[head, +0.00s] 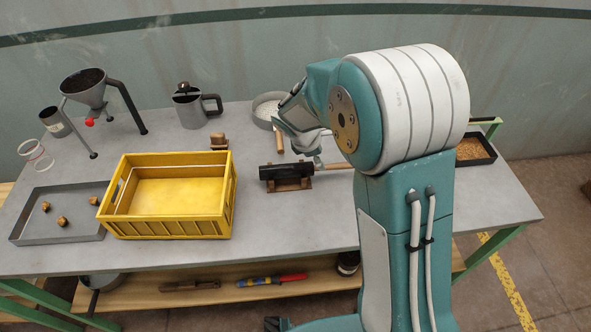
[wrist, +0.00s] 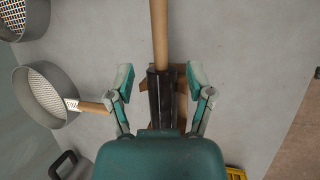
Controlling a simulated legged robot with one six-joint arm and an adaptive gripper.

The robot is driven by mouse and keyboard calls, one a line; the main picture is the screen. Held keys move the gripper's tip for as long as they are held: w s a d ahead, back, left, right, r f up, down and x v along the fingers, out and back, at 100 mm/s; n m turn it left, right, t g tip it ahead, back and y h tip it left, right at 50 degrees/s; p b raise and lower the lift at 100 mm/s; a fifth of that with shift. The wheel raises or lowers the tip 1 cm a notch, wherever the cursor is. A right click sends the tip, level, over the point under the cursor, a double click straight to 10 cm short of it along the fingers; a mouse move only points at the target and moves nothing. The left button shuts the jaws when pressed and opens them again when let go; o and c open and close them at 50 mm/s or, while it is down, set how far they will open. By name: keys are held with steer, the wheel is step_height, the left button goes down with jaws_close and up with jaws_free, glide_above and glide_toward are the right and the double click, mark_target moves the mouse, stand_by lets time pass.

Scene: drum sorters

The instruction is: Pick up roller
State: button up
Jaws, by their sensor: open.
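The roller (head: 280,172) has a black cylinder and a wooden handle that points right in the head view. It lies across a small wooden cradle (head: 290,186) on the grey table. In the wrist view the black part of the roller (wrist: 162,95) runs up the picture between my fingers, with its tan handle at the top. My gripper (wrist: 161,82) is open, one finger on each side of the roller, with gaps showing on both sides. I cannot tell its height above the roller. In the head view my arm hides part of the handle.
A yellow crate (head: 168,227) stands left of the roller. A round sieve (wrist: 32,98) with a wooden handle lies close to my left finger in the wrist view. A grey jug (head: 190,110), a funnel stand (head: 84,90) and a grey tray (head: 75,232) stand farther left.

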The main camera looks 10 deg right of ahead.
steer(key=f, duration=0.2)
steer(key=w+f, duration=0.1)
steer(key=d+f, duration=0.1)
steer(key=f, duration=0.1)
steer(key=shift+w+f, duration=0.15)
steer(key=shift+f, duration=0.2)
steer(key=shift+d+f, duration=0.15)
steer(key=shift+f, duration=0.05)
steer(key=shift+d, duration=0.3)
jaws_close()
steer(key=shift+a, duration=0.25)
